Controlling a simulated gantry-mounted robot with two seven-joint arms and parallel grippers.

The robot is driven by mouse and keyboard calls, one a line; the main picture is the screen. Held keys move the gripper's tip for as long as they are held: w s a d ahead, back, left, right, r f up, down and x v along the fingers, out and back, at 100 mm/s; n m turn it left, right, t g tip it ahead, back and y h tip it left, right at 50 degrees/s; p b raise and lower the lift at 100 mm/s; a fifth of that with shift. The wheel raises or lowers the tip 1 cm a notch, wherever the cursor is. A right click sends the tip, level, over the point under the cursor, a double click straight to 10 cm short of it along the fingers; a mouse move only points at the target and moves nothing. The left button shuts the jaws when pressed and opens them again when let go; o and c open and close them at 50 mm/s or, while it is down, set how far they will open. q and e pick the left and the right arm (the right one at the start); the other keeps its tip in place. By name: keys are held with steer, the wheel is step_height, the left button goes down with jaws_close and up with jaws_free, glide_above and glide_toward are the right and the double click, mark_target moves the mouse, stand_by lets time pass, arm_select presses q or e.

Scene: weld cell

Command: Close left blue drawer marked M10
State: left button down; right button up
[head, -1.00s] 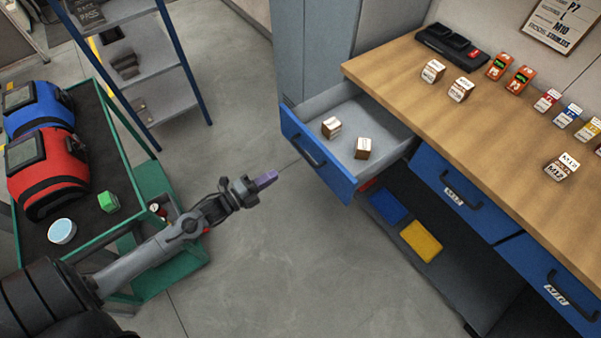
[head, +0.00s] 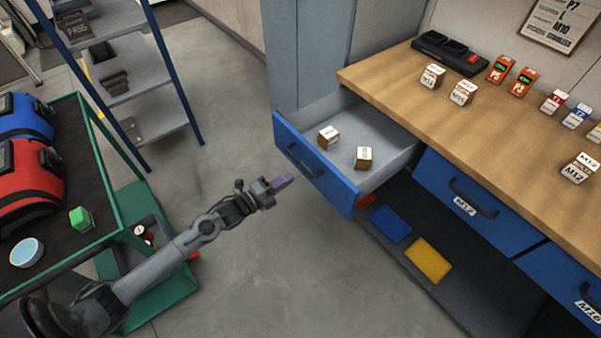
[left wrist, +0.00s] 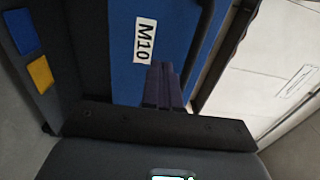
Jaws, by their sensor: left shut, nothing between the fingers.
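The left blue drawer (head: 345,193) stands pulled out from the left end of the workbench, with two small labelled boxes (head: 329,137) (head: 364,157) inside. Its black handle (head: 304,162) is on the blue front. My left gripper (head: 284,181) is shut and empty, in front of the drawer near the handle. In the left wrist view the purple fingers (left wrist: 162,85) point at the blue front, just below the white M10 label (left wrist: 145,40). I cannot tell whether the fingertips touch the front. My right gripper is out of view.
The wooden benchtop (head: 400,85) holds several small boxes and a black tray. Two blue drawers, one marked M12 (head: 464,206), are closed to the right. A green cart (head: 107,190) with welding helmets stands at left. Grey floor between is clear.

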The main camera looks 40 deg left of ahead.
mark_target(308, 166)
arm_select(q)
steer(key=shift+b+x, duration=0.7)
steer(key=shift+x, duration=2.35)
steer(key=shift+f, duration=0.1)
